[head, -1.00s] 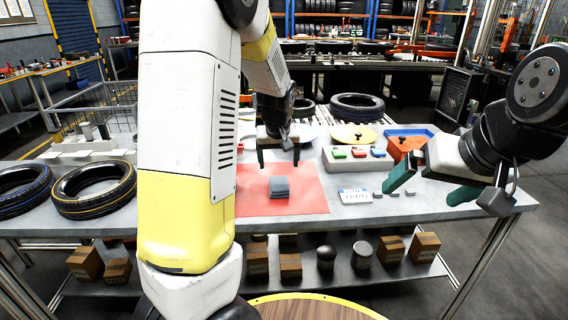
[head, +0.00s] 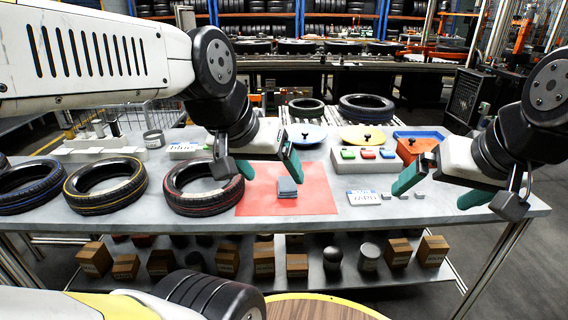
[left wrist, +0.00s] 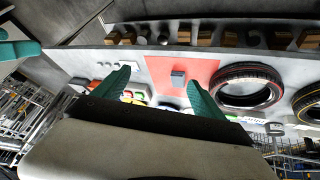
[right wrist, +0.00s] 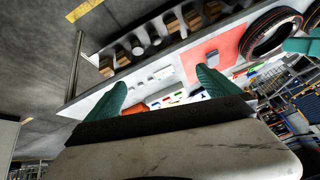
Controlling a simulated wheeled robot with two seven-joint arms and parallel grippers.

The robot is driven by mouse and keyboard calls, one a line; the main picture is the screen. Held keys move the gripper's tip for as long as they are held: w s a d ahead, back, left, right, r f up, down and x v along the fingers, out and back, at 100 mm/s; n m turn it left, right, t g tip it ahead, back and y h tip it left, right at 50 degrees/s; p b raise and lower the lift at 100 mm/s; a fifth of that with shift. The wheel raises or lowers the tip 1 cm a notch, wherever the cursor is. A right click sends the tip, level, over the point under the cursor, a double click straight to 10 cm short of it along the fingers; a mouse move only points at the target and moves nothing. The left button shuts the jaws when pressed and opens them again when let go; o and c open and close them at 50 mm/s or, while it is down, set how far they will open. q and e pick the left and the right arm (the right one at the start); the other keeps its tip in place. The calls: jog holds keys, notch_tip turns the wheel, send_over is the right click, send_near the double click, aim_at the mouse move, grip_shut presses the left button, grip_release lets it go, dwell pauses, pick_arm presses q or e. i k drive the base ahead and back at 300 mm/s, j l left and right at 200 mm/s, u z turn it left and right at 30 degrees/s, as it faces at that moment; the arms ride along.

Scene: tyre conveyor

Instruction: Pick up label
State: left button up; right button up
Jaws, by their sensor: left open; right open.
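A small stack of grey-blue pieces (head: 287,187) lies on a red mat (head: 315,196) on the table. A white card with printed characters (head: 364,198) lies right of the mat; which item is the label I cannot tell for sure. My left gripper (head: 268,166) is open and empty, above the back left of the mat. The stack also shows between and beyond its fingers in the left wrist view (left wrist: 178,77). My right gripper (head: 437,188) is open and empty, over the table's right end, right of the card.
Tyres with red (head: 204,187) and yellow (head: 106,186) stripes lie left of the mat. A white block with coloured pieces (head: 366,158) and an orange bin (head: 414,148) stand behind the card.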

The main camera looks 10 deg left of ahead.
aim_at(126, 149)
jog(key=u, duration=1.75)
